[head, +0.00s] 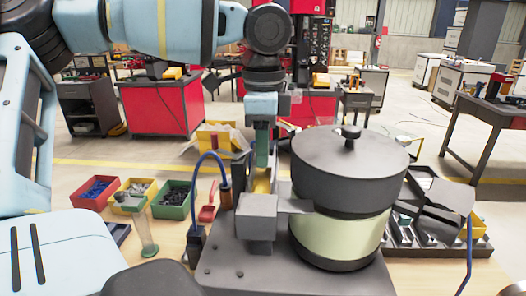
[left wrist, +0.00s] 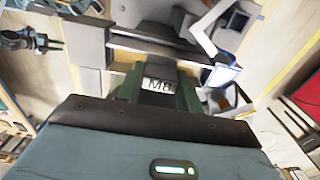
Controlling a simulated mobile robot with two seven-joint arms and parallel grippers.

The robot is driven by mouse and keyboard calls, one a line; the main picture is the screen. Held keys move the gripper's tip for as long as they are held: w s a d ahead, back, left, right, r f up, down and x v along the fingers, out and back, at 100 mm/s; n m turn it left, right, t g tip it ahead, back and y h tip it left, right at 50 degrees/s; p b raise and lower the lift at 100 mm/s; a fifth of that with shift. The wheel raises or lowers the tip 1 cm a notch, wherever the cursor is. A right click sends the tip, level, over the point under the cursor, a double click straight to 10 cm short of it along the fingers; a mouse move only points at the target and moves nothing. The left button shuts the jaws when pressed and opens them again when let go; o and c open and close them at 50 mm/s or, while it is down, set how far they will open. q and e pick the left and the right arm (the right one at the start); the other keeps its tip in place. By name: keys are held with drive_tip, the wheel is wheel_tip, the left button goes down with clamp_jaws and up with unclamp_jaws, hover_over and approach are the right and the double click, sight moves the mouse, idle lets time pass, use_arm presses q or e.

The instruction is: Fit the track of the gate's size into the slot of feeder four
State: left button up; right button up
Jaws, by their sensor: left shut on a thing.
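My left gripper (head: 262,158) reaches down from above, behind the grey block (head: 256,217) beside the bowl feeder (head: 345,160). The feeder has a dark lidded bowl on a cream base. In the left wrist view the green fingers of the left gripper (left wrist: 158,98) are shut on a track (left wrist: 159,85) with a white label reading M8. A grey structure lies just beyond it. In the head view the held track is mostly hidden, and I cannot tell whether it touches the slot. No gate or feeder number is readable.
Red (head: 93,196), yellow (head: 133,200) and green (head: 173,203) bins of small parts stand at the left. A clear cylinder (head: 146,236) stands before them. A blue cable (head: 213,157) arches near the gripper. A dark tray (head: 470,245) with several pieces lies right.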

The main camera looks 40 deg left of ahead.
use_arm(q)
drive_tip(key=shift+f, duration=0.7)
drive_tip(key=o, duration=1.1)
drive_tip(key=shift+f, duration=0.15)
wheel_tip(320, 180, up, 12)
drive_tip(key=shift+r, duration=0.15)
